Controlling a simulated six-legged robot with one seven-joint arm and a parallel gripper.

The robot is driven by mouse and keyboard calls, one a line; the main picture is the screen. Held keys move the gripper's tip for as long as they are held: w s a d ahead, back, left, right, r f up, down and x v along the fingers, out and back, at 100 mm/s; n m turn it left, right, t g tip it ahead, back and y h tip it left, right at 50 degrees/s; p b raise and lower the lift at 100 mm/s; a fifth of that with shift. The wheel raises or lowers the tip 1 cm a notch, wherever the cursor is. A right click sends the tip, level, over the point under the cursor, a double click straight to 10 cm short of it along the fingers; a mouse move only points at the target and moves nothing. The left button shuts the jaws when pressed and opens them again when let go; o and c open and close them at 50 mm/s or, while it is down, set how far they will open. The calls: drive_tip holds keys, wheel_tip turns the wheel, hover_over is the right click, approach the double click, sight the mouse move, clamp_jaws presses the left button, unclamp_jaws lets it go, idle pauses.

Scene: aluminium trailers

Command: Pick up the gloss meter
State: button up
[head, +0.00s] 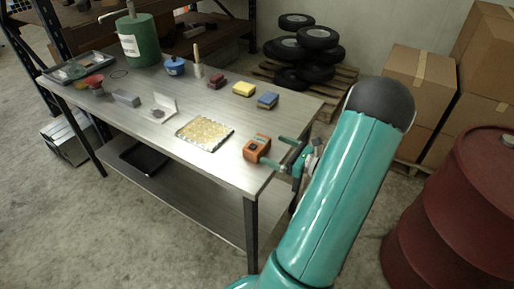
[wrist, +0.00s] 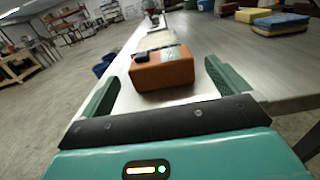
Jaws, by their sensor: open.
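The gloss meter looks to be the small orange box with a dark panel (head: 256,148) near the right front corner of the metal table. It also shows in the wrist view (wrist: 163,70), straight ahead. My gripper (head: 279,153) is open at the table's right end, its two green fingers pointing at the orange box. In the wrist view my gripper's fingers (wrist: 160,88) stand one on each side of the box, with gaps between them and it. The box rests on the table top. Its underside is hidden.
The metal table (head: 170,143) also holds a yellow speckled panel (head: 205,133), a blue block (head: 268,100), a yellow block (head: 244,89), a dark red block (head: 216,81) and a green canister (head: 138,42). A red drum (head: 450,220) stands at the right.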

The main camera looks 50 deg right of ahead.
sight(253, 141)
drive_tip(key=w, duration=0.6)
drive_tip(key=w+a, duration=0.1)
drive_tip(key=w, duration=0.2)
drive_tip(key=shift+w+r, duration=0.15)
drive_tip(key=shift+w, duration=0.15)
drive_tip(key=c, duration=0.8)
